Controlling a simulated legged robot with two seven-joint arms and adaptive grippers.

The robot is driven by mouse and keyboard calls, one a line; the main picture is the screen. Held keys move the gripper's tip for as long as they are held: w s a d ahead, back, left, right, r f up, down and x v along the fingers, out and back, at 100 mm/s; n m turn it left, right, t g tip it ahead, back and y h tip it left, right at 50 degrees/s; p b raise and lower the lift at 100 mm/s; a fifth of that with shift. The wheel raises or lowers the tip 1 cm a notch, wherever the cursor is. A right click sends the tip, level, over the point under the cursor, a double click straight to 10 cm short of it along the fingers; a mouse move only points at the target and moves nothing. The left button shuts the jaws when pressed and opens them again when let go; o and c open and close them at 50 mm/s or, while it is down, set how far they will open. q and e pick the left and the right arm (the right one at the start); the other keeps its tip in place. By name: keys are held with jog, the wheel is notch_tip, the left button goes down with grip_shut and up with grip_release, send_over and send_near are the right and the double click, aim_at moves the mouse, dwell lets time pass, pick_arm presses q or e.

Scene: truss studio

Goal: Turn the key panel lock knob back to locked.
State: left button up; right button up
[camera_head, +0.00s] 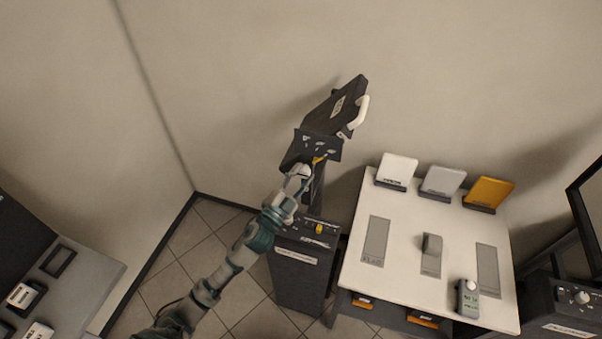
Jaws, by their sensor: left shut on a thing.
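The key panel appears to be the small dark panel (316,146) on a stand below a dark box with a white handle. A yellow knob (319,159) shows on its lower part. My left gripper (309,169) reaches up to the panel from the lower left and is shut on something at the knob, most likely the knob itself. The gripper partly hides the knob, so its turn angle cannot be read. My right gripper is not in view.
A dark box with a white handle (359,113) stands above the panel. A dark cabinet (300,280) with another yellow knob (319,229) is below. A white table (400,290) with cards and a handheld device (467,298) stands right. A grey bench (88,275) is at left.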

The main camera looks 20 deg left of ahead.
pick_arm(q)
jog(key=shift+f, duration=0.2)
jog(key=o, duration=1.1)
jog(key=shift+w, duration=0.1)
jog(key=v, duration=1.2)
jog(key=shift+a+r, duration=0.1)
